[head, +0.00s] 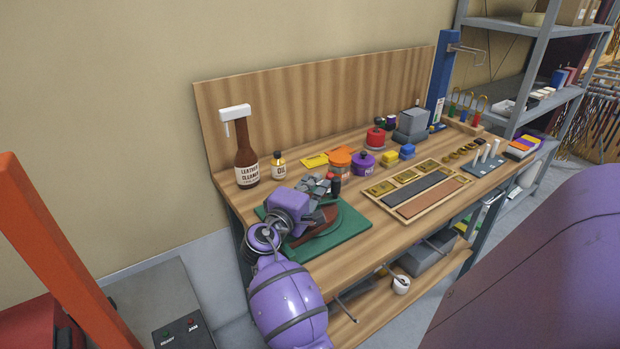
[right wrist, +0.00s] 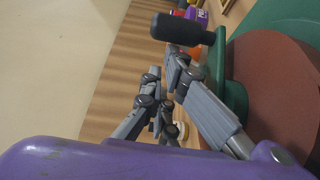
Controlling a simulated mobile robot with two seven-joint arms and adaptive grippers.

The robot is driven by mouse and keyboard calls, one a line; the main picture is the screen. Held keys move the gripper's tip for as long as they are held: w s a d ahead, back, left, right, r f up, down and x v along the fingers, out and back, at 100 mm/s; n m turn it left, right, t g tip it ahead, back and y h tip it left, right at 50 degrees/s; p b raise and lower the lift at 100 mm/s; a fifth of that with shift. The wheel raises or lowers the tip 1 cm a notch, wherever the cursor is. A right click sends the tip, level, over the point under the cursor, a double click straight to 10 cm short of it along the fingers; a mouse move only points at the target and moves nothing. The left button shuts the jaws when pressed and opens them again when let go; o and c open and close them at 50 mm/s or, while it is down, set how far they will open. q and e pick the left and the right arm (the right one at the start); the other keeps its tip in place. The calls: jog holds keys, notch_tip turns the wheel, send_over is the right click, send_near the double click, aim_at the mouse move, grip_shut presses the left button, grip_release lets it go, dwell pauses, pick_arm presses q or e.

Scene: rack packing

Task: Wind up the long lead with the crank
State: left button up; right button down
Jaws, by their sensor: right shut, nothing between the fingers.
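The winder's green base (head: 350,243) lies at the near left end of the workbench, with a brown reel (head: 325,222) on it. In the right wrist view the reel (right wrist: 268,85) carries a green crank arm (right wrist: 234,97) with a black handle (right wrist: 183,28). My right gripper (head: 322,186) is over the winder, its fingers beside the handle. In the right wrist view the gripper (right wrist: 164,70) is shut and empty, its fingertips just below the handle; whether they touch it I cannot tell. The long lead cannot be made out. My left gripper is out of view.
A brown cleaner bottle (head: 246,165) and an oil bottle (head: 279,166) stand behind the winder. An orange jar (head: 340,162) and a purple pot (head: 363,163) are close to its right. A wooden tray (head: 379,203) lies further right. A shelf rack (head: 535,60) stands beyond the bench.

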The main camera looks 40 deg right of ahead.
dwell(0.3)
jog(key=shift+m+g+h+b, duration=0.3)
jog(key=shift+m+g+b, duration=0.25)
jog(key=shift+g, duration=0.25)
jog(key=shift+d, duration=0.1)
jog(key=shift+s+f+m+g+h+b, duration=0.15)
jog(key=shift+m+g+h+b, duration=0.15)
jog(key=shift+m+g+b, duration=0.5)
jog(key=shift+s+d+g, duration=0.1)
jog(key=shift+s+g, duration=0.1)
jog(key=shift+g, duration=0.3)
jog(key=shift+s, duration=0.1)
jog(key=shift+s+d+p, duration=0.1)
jog(key=shift+s+p, duration=0.2)
jog(key=shift+s, duration=0.05)
dwell(0.4)
